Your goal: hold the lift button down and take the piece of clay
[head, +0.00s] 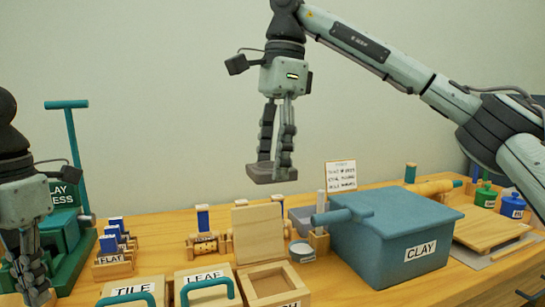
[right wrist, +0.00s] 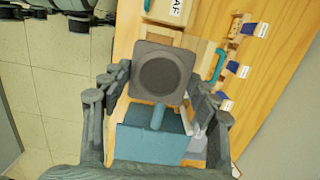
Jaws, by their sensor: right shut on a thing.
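My right gripper (head: 275,160) is shut on a flat grey square piece (head: 272,174), held in the air above the table. In the right wrist view this piece (right wrist: 158,73) lies between the fingers and shows a round mark on its face; it looks like the piece of clay. A blue bin labelled CLAY (head: 388,240) with a cylinder on its left side stands to the right and below. My left gripper (head: 32,285) is at the lower left edge, in front of the green clay press (head: 62,235); whether its fingers are closed is unclear. I cannot make out a lift button.
Boxes labelled TILE (head: 133,292) and LEAF (head: 205,278) and an open wooden box with a raised lid (head: 258,235) stand along the front. A small sign (head: 341,175), a wooden board (head: 490,232) and green and blue jars (head: 486,195) are at the right.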

